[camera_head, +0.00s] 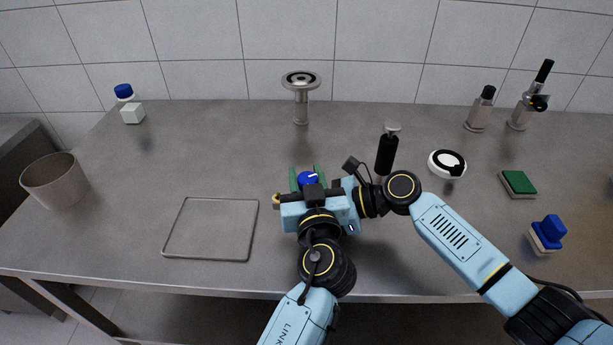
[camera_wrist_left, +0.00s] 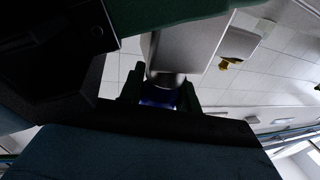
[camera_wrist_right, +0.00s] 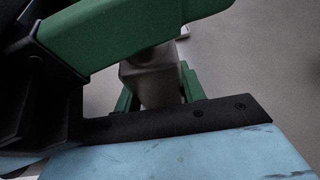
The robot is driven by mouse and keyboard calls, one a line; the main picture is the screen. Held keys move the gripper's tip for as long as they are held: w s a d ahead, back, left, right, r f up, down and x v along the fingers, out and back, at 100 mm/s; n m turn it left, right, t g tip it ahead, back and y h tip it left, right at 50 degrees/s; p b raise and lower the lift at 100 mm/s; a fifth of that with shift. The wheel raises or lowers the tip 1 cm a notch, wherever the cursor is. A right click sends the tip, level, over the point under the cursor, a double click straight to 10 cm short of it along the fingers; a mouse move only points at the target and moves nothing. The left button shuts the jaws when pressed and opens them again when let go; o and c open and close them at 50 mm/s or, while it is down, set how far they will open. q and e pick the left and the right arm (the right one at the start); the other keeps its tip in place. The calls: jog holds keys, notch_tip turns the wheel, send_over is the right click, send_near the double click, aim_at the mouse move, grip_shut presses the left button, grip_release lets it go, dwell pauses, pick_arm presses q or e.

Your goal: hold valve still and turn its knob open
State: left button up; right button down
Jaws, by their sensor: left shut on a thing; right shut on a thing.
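The valve has a blue knob (camera_head: 308,179) with a white mark and sits in front of me near the table's middle, largely hidden by my grippers. My left gripper (camera_head: 306,177) has green fingers on either side of the knob and is shut on it; the knob also shows dark blue in the left wrist view (camera_wrist_left: 160,96). The grey metal valve body (camera_wrist_left: 190,38) shows beyond the knob there. In the right wrist view my right gripper (camera_wrist_right: 158,92) is shut on the valve body (camera_wrist_right: 150,78). In the head view its fingertips are mostly hidden.
An empty tray (camera_head: 211,203) lies left of my grippers, and a beige cup (camera_head: 56,180) stands far left. A black-handled tool (camera_head: 386,154), a white round item (camera_head: 447,162), a green pad (camera_head: 518,183) and a blue-topped block (camera_head: 547,234) are right. A steel stand (camera_head: 301,98) stands behind.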

pick_arm(q)
jog(key=o, duration=1)
jog(key=shift+a, duration=0.25)
jog(key=shift+d, duration=0.15)
jog(key=shift+h, duration=0.3)
jog(key=shift+d+r+m+h, duration=0.1)
jog(key=shift+d+m+h, duration=0.1)
jog(key=shift+m+h, duration=1.6)
jog(key=shift+d+m+h, duration=0.15)
jog(key=shift+m+h, duration=0.95)
jog(key=shift+h, duration=1.3)
jog(key=shift+s+g+h, duration=0.25)
jog(key=shift+g+h, duration=0.05)
jog(key=v, duration=1.2)
jog(key=w+a+r+t+y, duration=0.2)
jog(key=w+a+r+y, duration=0.1)
jog(key=w+a+r, duration=0.2)
jog(key=w+a+r+n+t+y, duration=0.1)
jog(key=w+a+r+t+y, duration=0.1)
jog(key=a+r, duration=0.5)
jog(key=w+a+r+n+t+y, duration=0.1)
jog(key=w+a+r+y, duration=0.3)
jog(key=w+a+r, duration=0.2)
jog(key=shift+w+a+r+t, duration=0.2)
jog(key=shift+w+a, duration=0.2)
jog(key=shift+a, duration=0.2)
jog(key=shift+w+a+r+t, duration=0.2)
jog(key=shift+w+a, duration=0.25)
jog(key=shift+a, duration=0.1)
